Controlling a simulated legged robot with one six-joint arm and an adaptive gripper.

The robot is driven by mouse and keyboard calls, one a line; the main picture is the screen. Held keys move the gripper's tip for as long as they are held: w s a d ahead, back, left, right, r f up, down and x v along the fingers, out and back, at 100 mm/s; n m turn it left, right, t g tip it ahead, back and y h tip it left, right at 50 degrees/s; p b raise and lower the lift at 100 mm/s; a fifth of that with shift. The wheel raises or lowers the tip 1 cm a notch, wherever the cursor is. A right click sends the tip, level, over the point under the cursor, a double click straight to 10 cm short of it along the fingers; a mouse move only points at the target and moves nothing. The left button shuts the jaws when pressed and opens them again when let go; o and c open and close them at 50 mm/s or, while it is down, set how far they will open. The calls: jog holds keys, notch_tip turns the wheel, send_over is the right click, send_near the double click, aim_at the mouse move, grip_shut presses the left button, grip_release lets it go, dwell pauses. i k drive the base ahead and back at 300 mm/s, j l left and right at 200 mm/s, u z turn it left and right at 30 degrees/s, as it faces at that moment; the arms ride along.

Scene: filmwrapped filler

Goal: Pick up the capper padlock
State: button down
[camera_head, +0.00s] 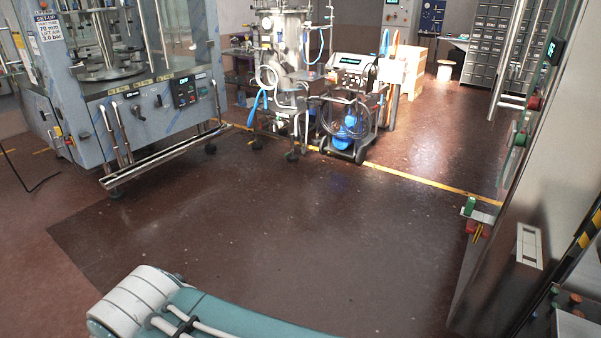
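I cannot make out a padlock for certain. At the right, on the edge of the tall steel machine (505,205), there is a small green item (470,205) by a pale bracket, with a small red item (471,227) just below it. They are too small to tell whether either is the capper padlock. My own white and teal arm link shows at the bottom of the view, far from these items. My gripper is not in view.
A film-wrapped machine (155,120) on casters stands at the left, with a low steel rail in front. A steel vessel (283,45) and a wheeled pump cart (348,115) stand at the back. The dark floor (280,220) in the middle is clear.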

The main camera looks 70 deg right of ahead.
aim_at(471, 200)
jog(key=z, duration=3.5)
jog(key=i+j, duration=0.15)
jog(key=i, duration=0.45)
jog(key=i+j+z, duration=0.1)
jog(key=i, duration=0.5)
jog(key=i+j+z, duration=0.1)
jog(key=i, duration=0.5)
jog(key=j, duration=0.1)
